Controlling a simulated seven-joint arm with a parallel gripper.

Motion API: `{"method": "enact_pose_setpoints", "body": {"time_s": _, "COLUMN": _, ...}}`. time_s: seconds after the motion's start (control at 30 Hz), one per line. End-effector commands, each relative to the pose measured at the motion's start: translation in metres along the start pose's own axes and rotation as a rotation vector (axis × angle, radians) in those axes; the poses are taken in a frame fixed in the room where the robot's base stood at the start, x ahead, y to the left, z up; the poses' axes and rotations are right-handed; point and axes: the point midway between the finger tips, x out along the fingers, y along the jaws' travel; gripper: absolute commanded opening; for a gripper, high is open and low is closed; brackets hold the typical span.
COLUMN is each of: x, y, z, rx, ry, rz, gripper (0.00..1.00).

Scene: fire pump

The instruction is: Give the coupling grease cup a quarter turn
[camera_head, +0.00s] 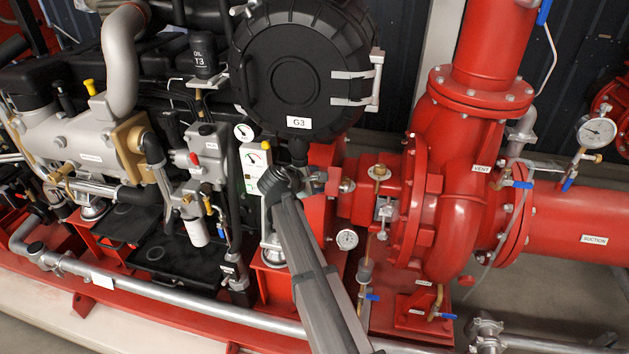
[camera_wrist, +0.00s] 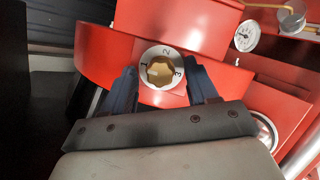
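The coupling grease cup (camera_wrist: 160,71) shows in the wrist view as a lobed brass cap on a round pale plate marked 1, 2 and 3. It is set against a red housing. I cannot make out which number the cap points to. My gripper (camera_wrist: 163,76) is open, with one dark finger on each side of the plate and visible space between the fingers and the brass cap. In the head view my gripper (camera_head: 315,182) reaches in beside the red coupling area, left of the pump. There the cup is not clearly distinguishable near the fingertips.
The round black G3 cover (camera_head: 301,75) is above my gripper. A small dial gauge (camera_head: 347,239) sits below and right of it, and a gauge also shows in the wrist view (camera_wrist: 246,36). The red pump casing (camera_head: 455,205) stands right; the engine's white gauge panel (camera_head: 254,165) is close left.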

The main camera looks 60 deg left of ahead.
Motion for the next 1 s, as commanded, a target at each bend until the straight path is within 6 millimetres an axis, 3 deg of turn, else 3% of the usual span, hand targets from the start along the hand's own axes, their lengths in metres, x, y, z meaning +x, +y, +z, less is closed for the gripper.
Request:
{"method": "enact_pose_setpoints", "body": {"time_s": 0.07, "x": -0.0002, "y": 0.0, "z": 0.0, "rx": 0.0, "ry": 0.0, "rz": 0.0, "gripper": 0.5}}
{"method": "enact_pose_setpoints", "body": {"time_s": 0.53, "x": -0.0003, "y": 0.0, "z": 0.0, "rx": 0.0, "ry": 0.0, "rz": 0.0, "gripper": 0.05}}
{"method": "enact_pose_setpoints", "body": {"time_s": 1.0, "x": 0.0, "y": 0.002, "z": -0.0001, "rx": 0.11, "ry": -0.001, "rz": -0.04, "gripper": 0.03}}
